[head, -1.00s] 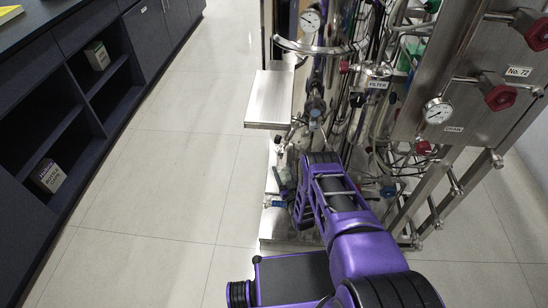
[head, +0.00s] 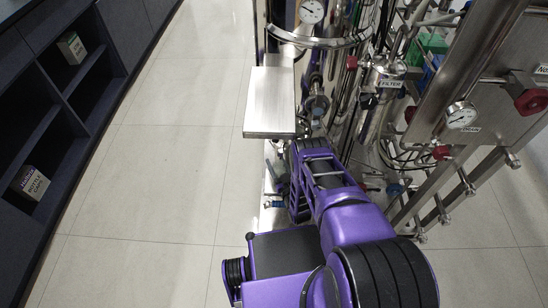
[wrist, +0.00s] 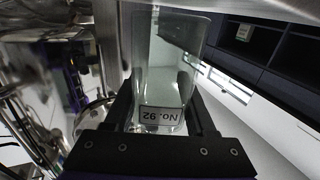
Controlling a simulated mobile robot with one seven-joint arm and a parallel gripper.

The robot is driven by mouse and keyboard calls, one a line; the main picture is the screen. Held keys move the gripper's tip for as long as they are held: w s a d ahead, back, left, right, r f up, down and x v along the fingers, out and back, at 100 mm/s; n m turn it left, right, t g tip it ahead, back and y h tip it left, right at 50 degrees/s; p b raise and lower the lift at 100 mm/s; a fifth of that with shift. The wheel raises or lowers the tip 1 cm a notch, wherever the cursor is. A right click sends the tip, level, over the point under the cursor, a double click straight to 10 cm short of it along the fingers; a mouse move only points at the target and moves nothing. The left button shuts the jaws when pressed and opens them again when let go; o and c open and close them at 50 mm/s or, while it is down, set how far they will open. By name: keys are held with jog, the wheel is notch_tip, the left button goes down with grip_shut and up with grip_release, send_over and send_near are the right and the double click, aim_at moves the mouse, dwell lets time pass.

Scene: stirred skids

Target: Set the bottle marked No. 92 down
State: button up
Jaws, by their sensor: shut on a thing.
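The bottle marked No. 92 (wrist: 168,60) is clear and looks empty. It fills the middle of the wrist view, and its label reads upside down there. My gripper (wrist: 162,110) is shut on it, with a black finger on each side. In the head view the gripper and the bottle are hidden; only my purple arm shows, reaching toward the skid. I cannot tell what is directly under the bottle.
A bare steel shelf (head: 268,100) juts from the skid, left of pipes, gauges and hoses. A steel panel (head: 490,130) with red knobs stands at right. A dark bench (head: 50,120) with boxes in its cubbies runs along the left. The floor (head: 170,150) between is clear.

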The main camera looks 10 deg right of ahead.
jog(key=shift+f, duration=0.1)
jog(key=shift+f, duration=0.15)
jog(key=o, duration=1)
jog(key=shift+o, duration=0.2)
